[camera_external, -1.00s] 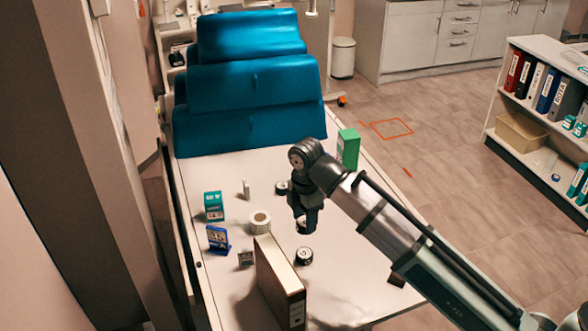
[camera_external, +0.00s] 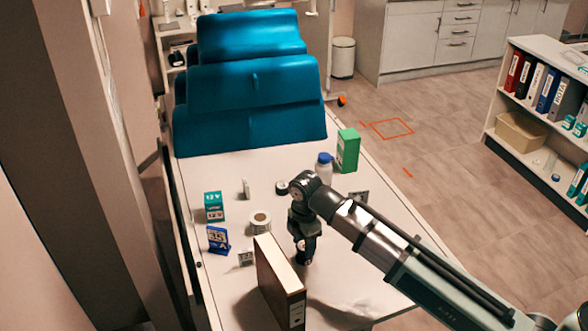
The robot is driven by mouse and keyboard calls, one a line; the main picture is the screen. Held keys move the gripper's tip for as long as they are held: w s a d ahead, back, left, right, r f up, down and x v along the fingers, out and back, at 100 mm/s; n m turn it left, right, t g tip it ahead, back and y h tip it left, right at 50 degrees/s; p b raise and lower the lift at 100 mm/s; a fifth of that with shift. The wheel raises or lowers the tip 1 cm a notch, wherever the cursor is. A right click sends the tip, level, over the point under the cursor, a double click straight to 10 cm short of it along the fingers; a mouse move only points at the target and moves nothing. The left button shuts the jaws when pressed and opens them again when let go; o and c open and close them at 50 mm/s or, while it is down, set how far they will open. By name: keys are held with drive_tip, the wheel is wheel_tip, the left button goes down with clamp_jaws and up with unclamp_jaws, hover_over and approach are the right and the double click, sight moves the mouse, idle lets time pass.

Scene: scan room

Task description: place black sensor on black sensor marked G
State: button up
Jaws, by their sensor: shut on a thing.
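My gripper (camera_external: 303,252) points down over the front middle of the white table, just right of the brown binder. It is shut on a small dark thing, probably a black sensor, mostly hidden by the fingers with only a pale patch showing. The black sensor seen at this spot before is now covered by my gripper, so I cannot tell whether the two touch. Another round black sensor (camera_external: 281,187) lies on the table farther back, left of my wrist. The letters on the sensors are too small to read.
The brown binder (camera_external: 280,285) stands close left of my gripper. A tape roll (camera_external: 260,223), a teal box (camera_external: 214,208) and a blue box (camera_external: 218,240) are farther left. A blue-capped bottle (camera_external: 325,170) and a green box (camera_external: 347,150) stand behind my arm.

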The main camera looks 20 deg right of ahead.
drive_tip(key=shift+f, duration=0.15)
drive_tip(key=o, duration=1.1)
wheel_tip(320, 180, up, 12)
drive_tip(key=shift+r, duration=0.2)
drive_tip(key=shift+o, duration=0.4)
